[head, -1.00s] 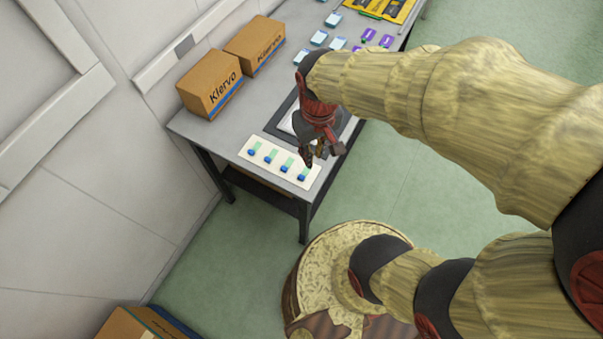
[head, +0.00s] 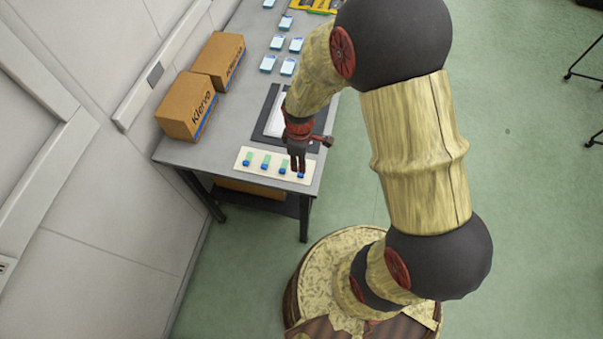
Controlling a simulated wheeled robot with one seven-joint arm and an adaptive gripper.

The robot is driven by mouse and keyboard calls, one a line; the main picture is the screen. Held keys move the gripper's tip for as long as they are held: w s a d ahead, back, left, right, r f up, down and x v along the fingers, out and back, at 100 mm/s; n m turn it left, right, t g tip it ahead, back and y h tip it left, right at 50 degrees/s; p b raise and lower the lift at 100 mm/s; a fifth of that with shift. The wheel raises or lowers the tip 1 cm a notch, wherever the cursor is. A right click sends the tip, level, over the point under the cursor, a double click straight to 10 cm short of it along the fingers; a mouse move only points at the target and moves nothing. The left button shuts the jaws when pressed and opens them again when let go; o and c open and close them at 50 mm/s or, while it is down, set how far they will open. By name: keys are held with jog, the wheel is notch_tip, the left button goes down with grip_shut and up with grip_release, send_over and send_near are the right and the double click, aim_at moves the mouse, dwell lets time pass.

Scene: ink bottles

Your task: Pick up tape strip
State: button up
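Several tape strips, green with blue ends, lie in a row on a cream board (head: 254,168) at the near end of the table. Three show clearly: the left strip (head: 247,158), the second strip (head: 265,161) and the third strip (head: 284,165). The rightmost strip (head: 301,175) shows only its blue end, below my fingertips; the rest is hidden. My gripper (head: 297,168) points down over that rightmost strip. Its fingers look close together, but I cannot tell whether they are open or shut, or whether they touch the strip.
A dark-framed white pad (head: 273,124) lies behind my gripper. Two Klervo cartons, a near one (head: 187,106) and a far one (head: 219,60), stand along the wall side. Several light-blue items (head: 268,64) lie farther back.

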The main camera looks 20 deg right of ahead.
notch_tip(320, 180, down, 7)
jog(key=shift+d+b, duration=0.1)
jog(key=shift+b, duration=0.4)
jog(key=shift+c, duration=0.6)
jog(key=shift+c, duration=1.2)
jog(key=shift+r, duration=0.2)
